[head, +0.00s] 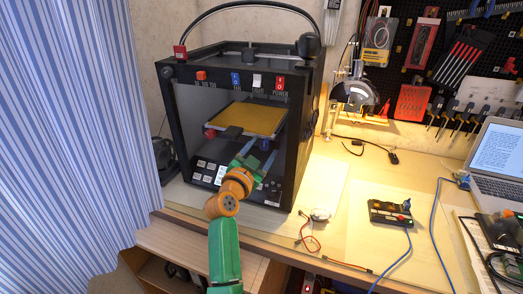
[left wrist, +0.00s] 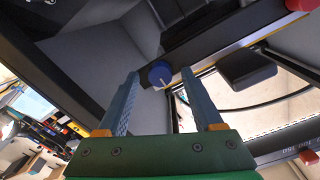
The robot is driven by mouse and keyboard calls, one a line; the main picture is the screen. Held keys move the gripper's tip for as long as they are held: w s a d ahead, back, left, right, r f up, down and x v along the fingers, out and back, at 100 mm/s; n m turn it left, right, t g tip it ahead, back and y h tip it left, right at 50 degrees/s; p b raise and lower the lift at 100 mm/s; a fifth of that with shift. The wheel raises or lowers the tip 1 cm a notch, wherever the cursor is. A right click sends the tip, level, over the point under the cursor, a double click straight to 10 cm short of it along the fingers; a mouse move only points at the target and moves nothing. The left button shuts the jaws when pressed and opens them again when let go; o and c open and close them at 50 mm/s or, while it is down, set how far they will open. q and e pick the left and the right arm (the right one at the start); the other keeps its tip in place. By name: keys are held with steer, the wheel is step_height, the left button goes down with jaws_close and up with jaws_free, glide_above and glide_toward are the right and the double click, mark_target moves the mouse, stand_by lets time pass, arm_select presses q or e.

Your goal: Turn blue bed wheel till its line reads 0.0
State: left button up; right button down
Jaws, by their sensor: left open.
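The blue bed wheel (head: 265,145) sits under the front right of the printer's bed (head: 248,118), partly hidden by my gripper in the head view. In the left wrist view the blue wheel (left wrist: 160,73) shows as a round knob with a pale line on its face; no readable number shows beside it. My left gripper (head: 258,157) is open inside the printer's front. In the left wrist view its two fingertips (left wrist: 159,80) stand on either side of the wheel, with gaps visible; I cannot tell how deep they reach. My right gripper is not in view.
A red wheel (head: 210,132) sits under the bed's front left. The printer's black frame (head: 296,150) surrounds my gripper, and a control panel (head: 207,173) with several buttons lies below left. A dark block (left wrist: 246,68) is near the right finger. Desk space to the right holds cables.

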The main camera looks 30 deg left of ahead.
arm_select(q)
steer(key=shift+s+r, duration=0.1)
steer(key=shift+c, duration=0.4)
jaws_close()
steer(key=n+p, duration=0.2)
steer(key=n, duration=0.4)
steer(key=shift+r+p, duration=0.1)
steer(key=shift+p, duration=0.2)
steer(key=n+p, duration=0.2)
steer(key=n, duration=0.3)
steer(key=shift+n, duration=0.4)
